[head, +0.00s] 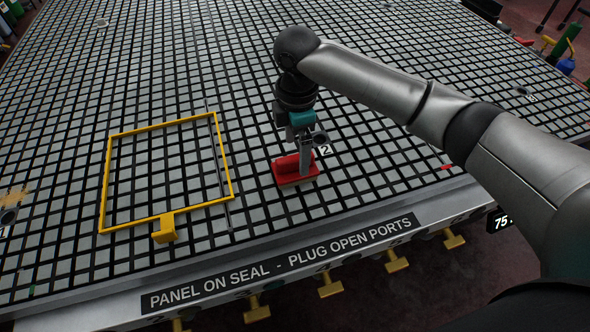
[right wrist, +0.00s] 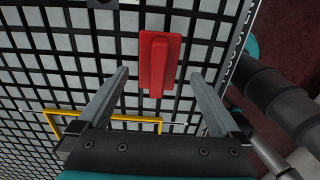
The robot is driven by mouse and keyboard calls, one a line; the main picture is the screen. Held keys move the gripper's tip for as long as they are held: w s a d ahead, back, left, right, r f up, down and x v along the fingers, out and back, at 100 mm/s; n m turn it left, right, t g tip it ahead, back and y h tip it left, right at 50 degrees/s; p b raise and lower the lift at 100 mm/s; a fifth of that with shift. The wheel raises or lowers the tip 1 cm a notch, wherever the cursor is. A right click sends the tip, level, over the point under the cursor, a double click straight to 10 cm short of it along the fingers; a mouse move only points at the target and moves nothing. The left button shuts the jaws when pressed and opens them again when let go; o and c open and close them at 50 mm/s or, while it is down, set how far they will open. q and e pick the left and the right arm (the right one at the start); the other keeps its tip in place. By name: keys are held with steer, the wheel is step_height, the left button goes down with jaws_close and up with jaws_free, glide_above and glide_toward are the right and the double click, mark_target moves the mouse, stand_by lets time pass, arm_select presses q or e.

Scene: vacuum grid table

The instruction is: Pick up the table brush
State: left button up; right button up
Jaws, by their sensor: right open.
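The table brush is a red block with a raised red grip (head: 290,170), lying on the gridded table (head: 75,150) near its front edge. My right gripper (head: 305,165) is above the brush in the head view, pointing down. In the right wrist view the brush (right wrist: 158,62) lies ahead of the two fingers (right wrist: 160,75), roughly centred between them. The fingers are wide apart and empty. Part of the brush is hidden behind the gripper in the head view. My left gripper is not in view.
A yellow rectangular frame (head: 104,185) with a yellow block (head: 164,229) lies left of the brush, beside a thin grey rod (head: 219,165). A "2" label (head: 325,150) is close to the gripper. Yellow handles (head: 330,285) line the table's front edge.

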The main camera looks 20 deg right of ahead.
mark_target(295, 167)
step_height(295, 167, down, 7)
steer(key=shift+w+a+r+b, duration=0.1)
steer(key=shift+a+r+b, duration=0.05)
steer(key=shift+b, duration=0.7)
steer(key=shift+r, duration=0.1)
steer(key=c, duration=1.4)
step_height(295, 167, up, 20)
steer(key=p, duration=0.4)
